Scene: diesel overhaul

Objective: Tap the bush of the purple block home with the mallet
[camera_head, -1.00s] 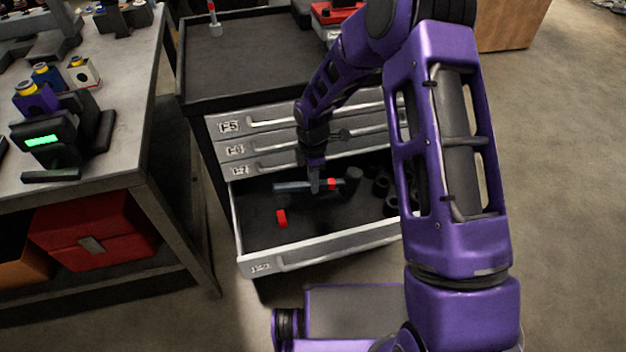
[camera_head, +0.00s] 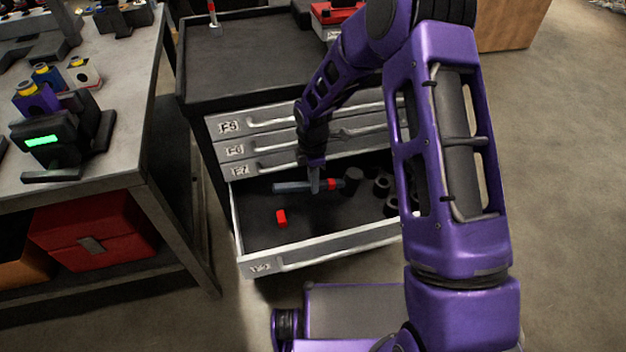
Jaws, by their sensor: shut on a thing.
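The purple block (camera_head: 38,99) stands on the bench at the left, with a yellow-topped bush (camera_head: 26,88) standing up from its top. How deep the bush sits is too small to tell. The mallet (camera_head: 292,187) lies across the open drawer, with a grey handle, a red band and a dark head at the right. My gripper (camera_head: 315,186) reaches down into the drawer and is shut on the mallet's handle. The fingertips are small, and part of the handle is hidden behind them.
The open drawer (camera_head: 262,267) also holds a small red piece (camera_head: 281,217) and several black rings (camera_head: 382,186). A blue block (camera_head: 46,76) and a white block (camera_head: 84,74) stand near the purple one. A device with a green display (camera_head: 42,140) is in front.

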